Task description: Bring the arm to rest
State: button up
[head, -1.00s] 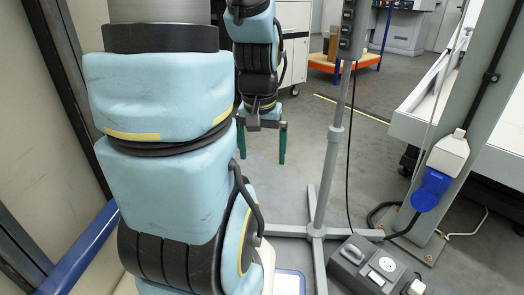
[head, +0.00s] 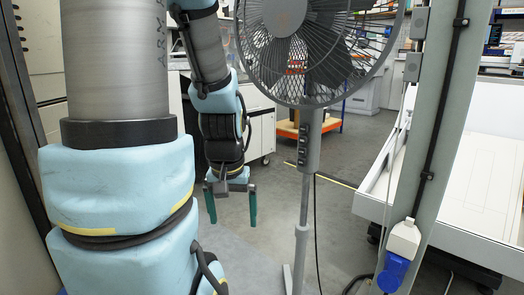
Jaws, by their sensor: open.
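My gripper (head: 231,207) hangs at the end of my arm, left of the middle in the head view, fingers pointing down. Its two green fingers are spread apart with nothing between them. Behind and below it I see only grey floor. My arm's light blue padded links fill the left side of the view, and the forearm comes down from the top to the gripper.
A grey pedestal fan (head: 309,140) stands just right of my gripper, its caged head near my forearm. A grey post (head: 432,130) with a blue plug (head: 393,272) stands at right beside a white table (head: 465,215). White cabinets (head: 262,137) and an orange-framed cart (head: 290,131) are behind.

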notch_tip(320, 180, up, 28)
jog(key=p, duration=2.5)
jog(key=shift+f, duration=0.25)
jog(key=shift+c, duration=0.2)
